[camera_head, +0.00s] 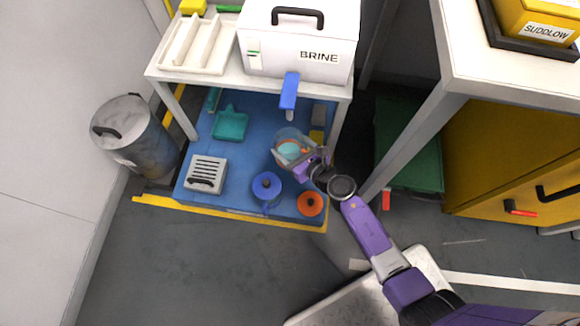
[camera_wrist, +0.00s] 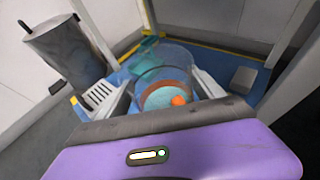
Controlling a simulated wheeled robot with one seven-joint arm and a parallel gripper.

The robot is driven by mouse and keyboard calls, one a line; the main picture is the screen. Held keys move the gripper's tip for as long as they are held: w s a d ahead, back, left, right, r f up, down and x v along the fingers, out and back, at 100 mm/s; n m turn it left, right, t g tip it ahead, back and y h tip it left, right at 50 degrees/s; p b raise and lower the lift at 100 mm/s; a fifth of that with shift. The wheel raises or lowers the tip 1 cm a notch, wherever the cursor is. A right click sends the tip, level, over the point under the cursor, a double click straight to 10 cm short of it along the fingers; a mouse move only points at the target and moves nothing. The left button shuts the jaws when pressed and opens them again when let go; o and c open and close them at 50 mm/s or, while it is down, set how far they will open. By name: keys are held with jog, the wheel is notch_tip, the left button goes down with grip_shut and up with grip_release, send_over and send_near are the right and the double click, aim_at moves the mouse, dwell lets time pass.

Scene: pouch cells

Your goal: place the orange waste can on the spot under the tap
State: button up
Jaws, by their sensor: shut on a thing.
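My gripper (camera_head: 301,160) is shut on a see-through, rounded container (camera_head: 289,143) with a pale orange and teal inside. In the wrist view this clear container (camera_wrist: 165,77) sits between the fingers, with an orange knob-like piece showing in it. It is below and slightly in front of the blue tap (camera_head: 289,92) of the BRINE box; I cannot tell whether it touches the blue floor sheet (camera_head: 228,200). An orange round can (camera_head: 310,204) with a dark centre stands at the sheet's front right, apart from my gripper. The spot under the tap is hidden.
White table legs (camera_head: 337,125) flank the space. A grey drum (camera_head: 135,135) is at left. The sheet's middle is partly clear.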

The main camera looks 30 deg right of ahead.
notch_tip(320, 180, down, 13)
jog(key=b, duration=1)
jog(key=shift+r, duration=0.2)
jog(key=shift+f+b, duration=0.15)
jog(key=shift+b, duration=0.2)
jog(key=o, duration=1.7)
jog(key=shift+c, duration=0.2)
jog(key=shift+r+p, duration=0.25)
jog(key=shift+p, duration=0.05)
jog(key=p+v, duration=0.3)
jog(key=v, duration=0.9)
jog(key=shift+f, duration=0.15)
